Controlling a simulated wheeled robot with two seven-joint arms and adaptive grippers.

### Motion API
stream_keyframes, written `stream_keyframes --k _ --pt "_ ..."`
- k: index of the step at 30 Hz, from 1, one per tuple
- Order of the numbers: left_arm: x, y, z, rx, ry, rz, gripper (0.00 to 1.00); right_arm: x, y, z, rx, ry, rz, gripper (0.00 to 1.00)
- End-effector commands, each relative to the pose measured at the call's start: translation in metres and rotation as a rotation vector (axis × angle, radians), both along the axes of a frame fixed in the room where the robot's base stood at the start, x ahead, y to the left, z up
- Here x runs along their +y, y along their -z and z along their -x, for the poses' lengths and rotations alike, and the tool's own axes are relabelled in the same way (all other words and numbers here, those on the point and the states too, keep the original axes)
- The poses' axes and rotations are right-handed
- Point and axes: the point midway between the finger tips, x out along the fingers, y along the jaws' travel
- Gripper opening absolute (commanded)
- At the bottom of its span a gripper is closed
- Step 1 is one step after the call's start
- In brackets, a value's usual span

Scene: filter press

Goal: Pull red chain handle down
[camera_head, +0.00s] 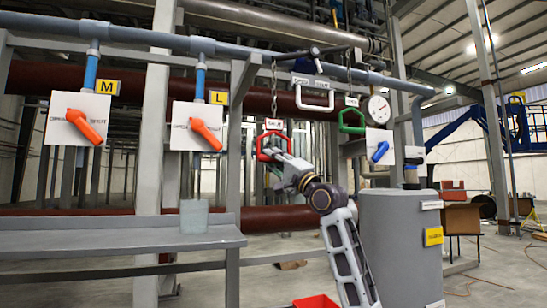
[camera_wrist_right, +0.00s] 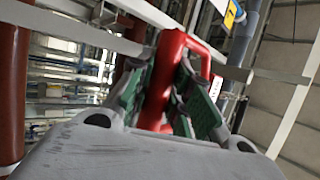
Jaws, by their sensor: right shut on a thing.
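The red chain handle (camera_head: 268,145) hangs from a chain in the middle of the head view, left of the white and green handles. My right gripper (camera_head: 277,158) reaches up to it from below right and is shut on it. In the right wrist view the red handle (camera_wrist_right: 172,75) stands between the green-padded fingers of my right gripper (camera_wrist_right: 168,100). The fingers hide part of the handle. My left gripper is not in view.
A white handle (camera_head: 314,96) and a green handle (camera_head: 351,122) hang to the right. Orange levers (camera_head: 86,126) on white plates are at the left.

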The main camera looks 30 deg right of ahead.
Motion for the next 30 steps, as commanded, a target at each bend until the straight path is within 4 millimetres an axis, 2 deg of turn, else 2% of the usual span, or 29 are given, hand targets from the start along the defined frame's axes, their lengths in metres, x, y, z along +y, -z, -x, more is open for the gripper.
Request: stream_keyframes --k 1,6,18,19,23,24,30 --pt "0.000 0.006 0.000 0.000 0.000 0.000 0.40 0.001 0.009 -0.002 0.005 -0.001 0.002 0.00" --pt "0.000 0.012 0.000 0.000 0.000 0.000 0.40 0.001 0.019 -0.001 0.004 -0.001 0.001 0.00" --pt "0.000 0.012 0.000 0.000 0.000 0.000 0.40 0.002 0.024 -0.004 0.013 -0.003 0.004 0.00" --pt "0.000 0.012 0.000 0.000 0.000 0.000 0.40 0.002 0.024 -0.004 0.014 -0.003 0.004 0.23" --pt "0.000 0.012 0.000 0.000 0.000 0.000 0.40 0.002 0.024 -0.003 0.013 -0.002 0.003 0.40" --pt "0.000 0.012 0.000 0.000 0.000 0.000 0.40 0.002 0.023 -0.003 0.011 -0.003 0.003 0.42" --pt "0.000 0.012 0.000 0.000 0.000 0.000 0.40 0.001 0.021 -0.001 0.005 -0.001 0.002 0.42"
